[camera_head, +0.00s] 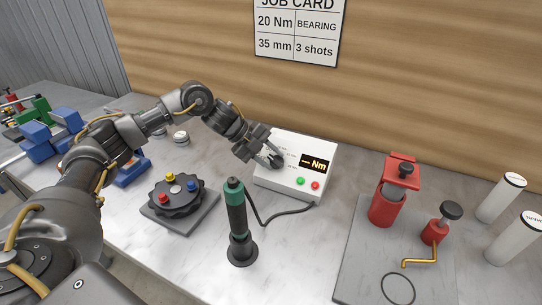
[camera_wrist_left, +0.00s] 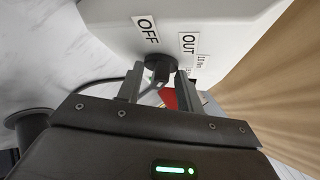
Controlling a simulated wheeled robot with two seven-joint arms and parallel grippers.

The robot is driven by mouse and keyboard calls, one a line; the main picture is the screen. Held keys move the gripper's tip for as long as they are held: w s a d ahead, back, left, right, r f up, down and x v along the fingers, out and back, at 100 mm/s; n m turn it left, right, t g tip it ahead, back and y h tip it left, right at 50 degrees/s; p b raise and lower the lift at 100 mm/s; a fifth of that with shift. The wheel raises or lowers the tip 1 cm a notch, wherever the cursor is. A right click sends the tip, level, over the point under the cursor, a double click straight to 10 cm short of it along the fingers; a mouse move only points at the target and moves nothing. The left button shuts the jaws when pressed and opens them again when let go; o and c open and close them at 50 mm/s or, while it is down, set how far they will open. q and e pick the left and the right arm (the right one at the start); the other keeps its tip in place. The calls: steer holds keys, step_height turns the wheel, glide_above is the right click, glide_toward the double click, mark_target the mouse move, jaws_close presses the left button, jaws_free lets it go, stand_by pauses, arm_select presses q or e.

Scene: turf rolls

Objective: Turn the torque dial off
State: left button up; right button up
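The torque dial is a small black knob (camera_wrist_left: 158,66) on the face of a white control box (camera_head: 318,154). Labels OFF (camera_wrist_left: 147,30), OUT (camera_wrist_left: 188,42) and one that seems to read 10 Nm sit around it. The box's display (camera_head: 313,163) shows dashes and Nm. My left gripper (camera_head: 274,160) is at the box's left side, over the dial; in the wrist view its fingers (camera_wrist_left: 159,84) stand on both sides of the knob, with narrow gaps. Which label the dial points at I cannot tell. My right gripper is not in view.
A green and black tool (camera_head: 237,222) stands upright in front of the box, its cable running to it. A dark round fixture with coloured knobs (camera_head: 176,194) is at the left. A grey plate (camera_head: 355,268) with red parts lies at the right. Wall stands behind.

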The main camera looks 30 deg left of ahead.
arm_select(q)
steer(key=shift+w+d+f, duration=0.1)
steer(key=shift+f, duration=0.05)
steer(key=shift+c, duration=0.3)
jaws_close()
steer(key=shift+s+f+n+t+h+b, duration=0.2)
steer(key=shift+f+n+t+h+b, duration=0.15)
steer(key=shift+n, duration=0.35)
steer(key=shift+s+n+t+b, duration=0.1)
steer(key=shift+n+t+b, duration=0.25)
steer(key=shift+n+t, duration=0.5)
steer(key=shift+r+n+t+h, duration=0.1)
steer(key=shift+n+t+h, duration=0.2)
steer(key=shift+n, duration=0.25)
steer(key=shift+o, duration=0.3)
jaws_free()
